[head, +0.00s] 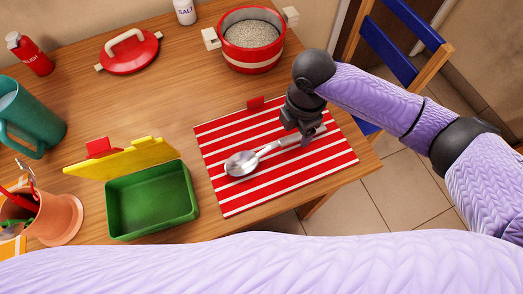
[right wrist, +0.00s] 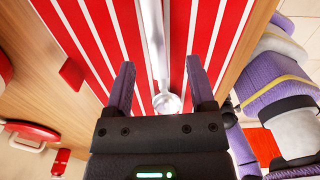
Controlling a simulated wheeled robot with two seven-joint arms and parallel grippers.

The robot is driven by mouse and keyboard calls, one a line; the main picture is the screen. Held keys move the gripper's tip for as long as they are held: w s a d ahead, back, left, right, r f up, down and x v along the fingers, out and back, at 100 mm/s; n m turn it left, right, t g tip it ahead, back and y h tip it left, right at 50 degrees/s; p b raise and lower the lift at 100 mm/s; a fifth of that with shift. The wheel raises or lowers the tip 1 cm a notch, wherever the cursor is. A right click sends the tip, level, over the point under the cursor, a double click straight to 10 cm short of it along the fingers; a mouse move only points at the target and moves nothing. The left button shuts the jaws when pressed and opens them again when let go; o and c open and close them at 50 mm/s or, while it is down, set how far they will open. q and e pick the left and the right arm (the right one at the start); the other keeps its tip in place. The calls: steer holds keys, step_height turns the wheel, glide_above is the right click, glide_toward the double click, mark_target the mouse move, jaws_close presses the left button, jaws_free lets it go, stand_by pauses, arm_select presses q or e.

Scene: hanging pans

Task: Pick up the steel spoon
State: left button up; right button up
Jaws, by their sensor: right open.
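The steel spoon (head: 240,163) lies flat on the red and white striped mat (head: 228,198), its bowl to the left and its handle running up to the right. My right gripper (head: 304,137) is over the handle in the head view and hides part of it. In the right wrist view my right gripper (right wrist: 160,66) is open, with one finger on each side of the spoon's handle (right wrist: 153,35). The bowl (right wrist: 167,103) shows close to the gripper body. I cannot tell whether the fingers touch the spoon. My left gripper is not in view.
A green box (head: 152,202) with a yellow lid stands left of the mat. A red pot (head: 253,58) and its lid (head: 130,53) are at the back. A teal pitcher (head: 40,125) and a terracotta utensil pot (head: 58,212) are at left. A blue chair (head: 390,45) stands at right.

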mark_target(298, 136)
steer(key=f, duration=0.1)
steer(key=f+b, duration=0.1)
steer(key=f, duration=0.2)
steer(key=shift+w+d+b, duration=0.2)
steer(key=shift+d+b, duration=0.05)
steer(key=shift+b, duration=0.1)
steer(key=shift+r, duration=0.1)
steer(key=shift+c, duration=0.6)
jaws_close()
steer(key=shift+r, duration=0.25)
arm_select(q)
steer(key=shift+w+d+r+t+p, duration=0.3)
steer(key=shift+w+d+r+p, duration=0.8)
steer(key=shift+p, duration=1.35)
arm_select(e)
step_height(298, 136, up, 10)
steer(key=shift+f, duration=0.2)
